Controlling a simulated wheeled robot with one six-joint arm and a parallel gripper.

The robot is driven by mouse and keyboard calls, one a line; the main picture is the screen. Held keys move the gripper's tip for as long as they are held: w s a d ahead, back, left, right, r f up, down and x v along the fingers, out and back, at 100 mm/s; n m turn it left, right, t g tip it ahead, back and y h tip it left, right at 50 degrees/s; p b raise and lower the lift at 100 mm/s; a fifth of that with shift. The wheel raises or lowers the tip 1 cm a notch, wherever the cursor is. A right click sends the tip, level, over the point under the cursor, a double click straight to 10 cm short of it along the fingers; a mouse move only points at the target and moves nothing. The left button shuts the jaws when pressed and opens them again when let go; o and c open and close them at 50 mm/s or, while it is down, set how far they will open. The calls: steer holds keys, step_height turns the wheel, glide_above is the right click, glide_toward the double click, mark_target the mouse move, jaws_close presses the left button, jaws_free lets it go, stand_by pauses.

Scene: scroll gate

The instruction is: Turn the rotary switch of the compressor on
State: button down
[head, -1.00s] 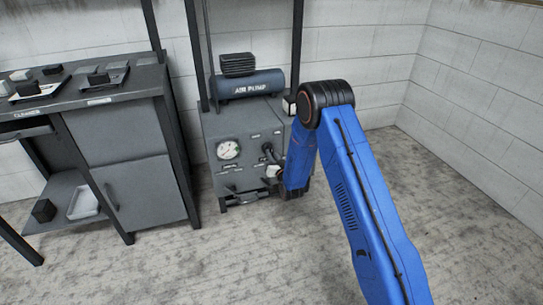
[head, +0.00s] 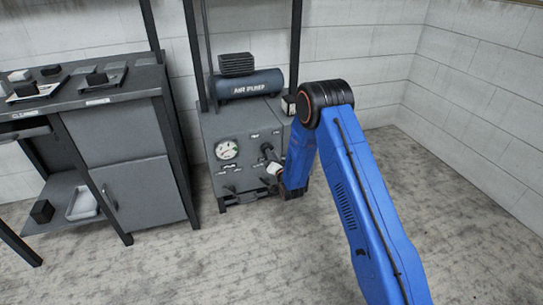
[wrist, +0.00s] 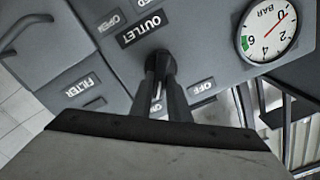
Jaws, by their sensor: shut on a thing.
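The compressor (head: 210,128) is a grey cabinet with a blue air pump tank (head: 250,84) on top. Its dark rotary switch (wrist: 158,60) sits on the front panel between the OUTLET label (wrist: 142,28) and the OFF label (wrist: 201,87), in the wrist view. My gripper (wrist: 161,80) is shut on the switch, its fingers hiding much of the knob and the marks beneath. In the head view my gripper (head: 269,157) is at the panel's right side, partly hidden by my blue arm.
A pressure gauge (head: 226,150) is left of the switch in the head view; the gauge (wrist: 268,30) also shows in the wrist view. A FILTER label (wrist: 82,87) and handle are nearby. A grey workbench (head: 115,92) stands left. Floor at the right is clear.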

steer(key=c, duration=1.7)
jaws_free()
steer(key=v, duration=1.7)
steer(key=shift+s+d, duration=0.1)
steer(key=shift+s, duration=0.1)
